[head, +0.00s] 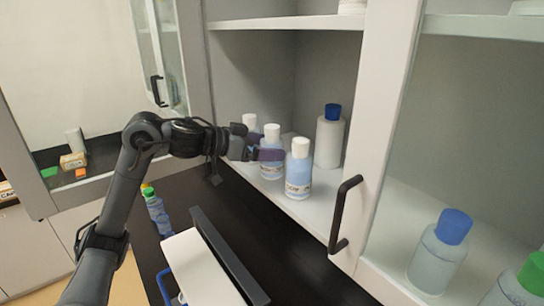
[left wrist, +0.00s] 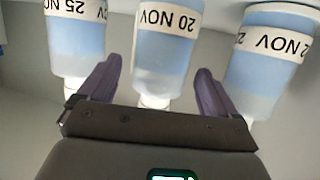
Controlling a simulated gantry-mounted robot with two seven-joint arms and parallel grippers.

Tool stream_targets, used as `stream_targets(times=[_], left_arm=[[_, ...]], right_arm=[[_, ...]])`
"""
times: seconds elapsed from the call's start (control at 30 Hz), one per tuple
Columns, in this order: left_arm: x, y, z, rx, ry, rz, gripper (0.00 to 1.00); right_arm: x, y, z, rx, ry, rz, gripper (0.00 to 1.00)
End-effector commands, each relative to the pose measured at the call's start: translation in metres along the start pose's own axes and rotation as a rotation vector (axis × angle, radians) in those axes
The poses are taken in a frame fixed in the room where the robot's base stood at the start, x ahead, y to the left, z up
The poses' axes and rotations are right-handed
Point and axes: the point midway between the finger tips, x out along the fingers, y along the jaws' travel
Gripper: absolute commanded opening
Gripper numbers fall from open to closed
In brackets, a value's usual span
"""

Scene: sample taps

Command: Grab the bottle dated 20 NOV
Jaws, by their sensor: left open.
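The bottle dated 20 NOV (left wrist: 167,45) is white-capped with pale blue liquid. It appears upside down in the left wrist view, centred between my finger tips. In the head view the middle of three white-capped bottles (head: 271,133) on the cabinet's lower shelf appears to be this one, partly hidden by a finger. My left gripper (head: 260,149) is open at the bottles; its purple fingers also show in the left wrist view (left wrist: 153,85), one on each side of the bottle. I see no clear contact. My right gripper is not in view.
A 25 NOV bottle (left wrist: 77,40) and another NOV bottle (left wrist: 268,60), its date partly cut off, stand close on either side. A blue-capped white bottle (head: 329,140) stands behind. A black door handle (head: 345,215) juts out at the right.

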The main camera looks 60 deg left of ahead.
Motion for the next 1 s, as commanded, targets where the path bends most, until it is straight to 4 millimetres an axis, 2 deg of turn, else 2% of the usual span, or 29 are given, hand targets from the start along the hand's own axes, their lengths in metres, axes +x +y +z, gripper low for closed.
stream_targets(times=[0.2, 0.47, 0.87, 0.9, 1.0], left_arm=[[0.019, 0.0, -0.001, 0.001, -0.001, 0.0, 0.92], [0.021, 0.001, -0.001, 0.001, 0.001, 0.0, 0.92], [0.02, 0.001, -0.001, 0.001, 0.001, 0.001, 0.31], [0.02, 0.001, -0.002, 0.001, 0.003, 0.0, 0.28], [0.02, 0.001, -0.002, 0.001, 0.003, 0.0, 0.28]], right_arm=[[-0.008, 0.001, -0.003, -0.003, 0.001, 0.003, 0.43], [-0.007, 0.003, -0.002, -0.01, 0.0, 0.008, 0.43], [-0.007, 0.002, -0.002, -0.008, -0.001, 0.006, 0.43], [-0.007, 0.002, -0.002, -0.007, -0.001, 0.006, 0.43], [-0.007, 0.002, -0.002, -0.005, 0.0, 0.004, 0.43]])
